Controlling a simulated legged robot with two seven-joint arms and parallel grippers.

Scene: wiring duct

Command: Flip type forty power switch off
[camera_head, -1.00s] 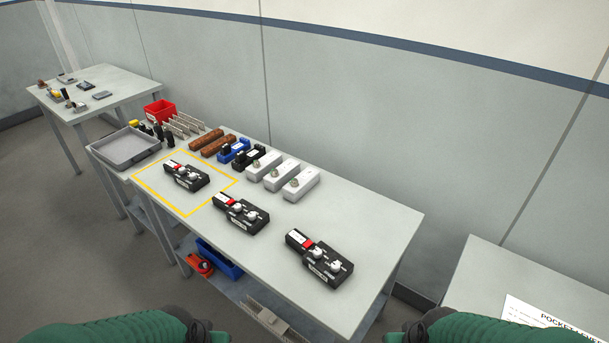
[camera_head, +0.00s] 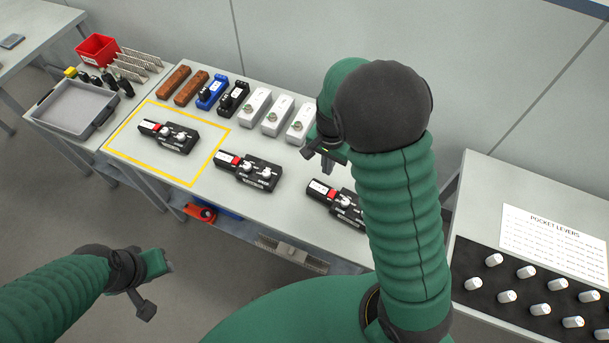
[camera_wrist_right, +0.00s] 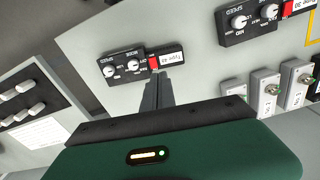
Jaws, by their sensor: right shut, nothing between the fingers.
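The type 40 unit is a black box with a white label, a red power switch and two white knobs. In the right wrist view the unit (camera_wrist_right: 142,63) has its red switch (camera_wrist_right: 154,63) just beyond my shut fingertips (camera_wrist_right: 155,80). Whether they touch is unclear. In the head view it is the rightmost of three black units (camera_head: 338,203), partly hidden by my right arm, its red switch (camera_head: 331,194) visible. My right gripper (camera_head: 326,158) is shut and empty above it. My left gripper (camera_head: 148,285) hangs in front of the table; its jaw opening is unclear.
Two similar units, one in the middle (camera_head: 248,172) and one inside the yellow outline (camera_head: 169,136), stand to the left. White switch boxes (camera_head: 277,115) line the back. A grey tray (camera_head: 42,111) is far left. A side table with white knobs (camera_head: 507,297) is right.

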